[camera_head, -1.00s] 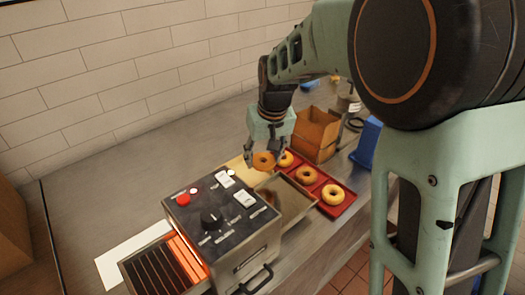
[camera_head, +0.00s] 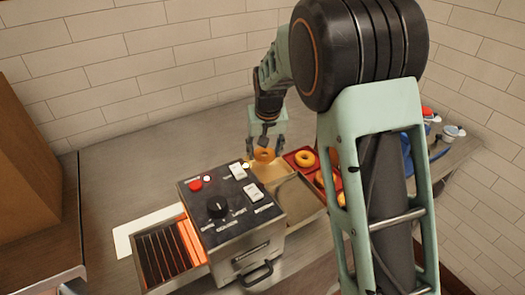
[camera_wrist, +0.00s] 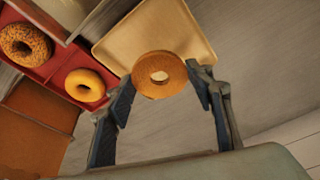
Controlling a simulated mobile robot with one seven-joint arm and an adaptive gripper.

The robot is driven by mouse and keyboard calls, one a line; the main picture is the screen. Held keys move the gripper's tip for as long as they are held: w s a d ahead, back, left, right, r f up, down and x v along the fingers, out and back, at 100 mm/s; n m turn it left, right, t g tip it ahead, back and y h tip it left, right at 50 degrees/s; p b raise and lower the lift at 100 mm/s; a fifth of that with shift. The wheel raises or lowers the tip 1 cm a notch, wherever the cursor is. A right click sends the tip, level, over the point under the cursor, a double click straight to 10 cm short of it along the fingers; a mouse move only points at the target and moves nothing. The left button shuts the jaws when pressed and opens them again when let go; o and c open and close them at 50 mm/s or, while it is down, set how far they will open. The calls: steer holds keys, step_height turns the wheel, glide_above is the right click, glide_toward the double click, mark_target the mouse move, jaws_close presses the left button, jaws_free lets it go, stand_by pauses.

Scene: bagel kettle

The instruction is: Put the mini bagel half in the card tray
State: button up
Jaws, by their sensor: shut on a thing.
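The mini bagel half (camera_head: 264,155) is a round, golden-brown ring with a hole. My gripper (camera_head: 265,148) is shut on it, and in the wrist view the two fingers (camera_wrist: 162,80) hold opposite sides of the bagel half (camera_wrist: 160,62). The card tray (camera_head: 270,174) is shallow and tan, just behind the control box. In the wrist view the card tray (camera_wrist: 120,40) looks empty, and the bagel half overlaps its near edge. I cannot tell how high above the tray the bagel half is.
A red tray (camera_wrist: 60,77) beside the card tray holds a seeded bagel (camera_wrist: 25,38) and a yellow one (camera_wrist: 85,84). The toaster-like machine (camera_head: 222,203) stands in front, with glowing bars at left and a metal chute (camera_head: 300,197) at right. A brown box (camera_head: 35,165) is far left.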

mark_target(265, 173)
steer(key=shift+f+b, duration=1.75)
steer(key=shift+f, duration=1)
steer(key=o, duration=1)
steer(key=shift+o, duration=0.2)
steer(key=o, duration=0.4)
steer(key=shift+o, duration=0.2)
step_height(265, 173, up, 7)
steer(key=p, duration=0.4)
steer(key=shift+r, duration=0.1)
